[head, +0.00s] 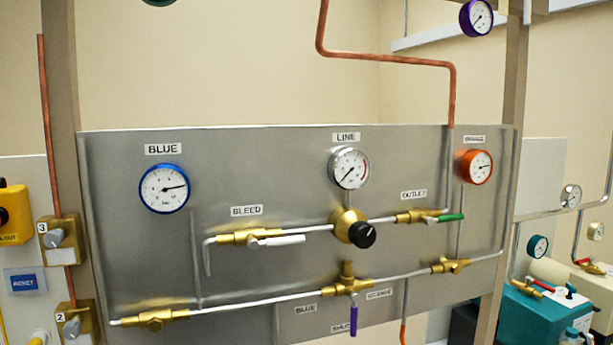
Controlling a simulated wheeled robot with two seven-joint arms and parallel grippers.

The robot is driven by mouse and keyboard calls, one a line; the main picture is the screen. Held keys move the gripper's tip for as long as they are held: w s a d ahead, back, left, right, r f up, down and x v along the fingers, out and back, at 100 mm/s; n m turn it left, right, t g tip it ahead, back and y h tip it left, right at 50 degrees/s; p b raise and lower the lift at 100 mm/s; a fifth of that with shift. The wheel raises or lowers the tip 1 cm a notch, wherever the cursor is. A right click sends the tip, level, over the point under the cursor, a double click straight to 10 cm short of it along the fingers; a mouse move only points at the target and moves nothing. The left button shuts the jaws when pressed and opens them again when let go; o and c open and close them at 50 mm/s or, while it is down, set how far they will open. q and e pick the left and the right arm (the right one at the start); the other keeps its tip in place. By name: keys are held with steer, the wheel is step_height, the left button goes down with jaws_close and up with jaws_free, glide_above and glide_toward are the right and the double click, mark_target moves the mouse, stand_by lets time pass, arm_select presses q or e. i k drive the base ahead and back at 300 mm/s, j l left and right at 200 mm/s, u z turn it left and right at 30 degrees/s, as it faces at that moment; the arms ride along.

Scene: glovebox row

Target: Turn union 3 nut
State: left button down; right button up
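A brass block with a "3" tag (60,242) is at the left edge of the head view, on a copper pipe beside the left post. A grey rounded piece sticks out of its front; I cannot tell whether this is the union nut. A similar brass block with a "2" tag (75,322) sits below it on the same pipe, partly cut off by the picture's bottom edge. No part labelled as a union is readable. Neither of my grippers is in view.
A grey metal panel (270,175) fills the middle, with blue, silver and orange gauges, brass valves and a black knob (362,235). A blue RESET plate (24,282) and a yellow box (12,215) are at far left. Teal equipment (535,318) stands lower right.

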mark_target(54, 238)
steer(key=u, duration=0.35)
steer(key=j+u, duration=0.15)
steer(key=u, duration=0.15)
steer(key=i+u, duration=0.1)
steer(key=u, duration=0.25)
steer(key=k+l+u, duration=0.1)
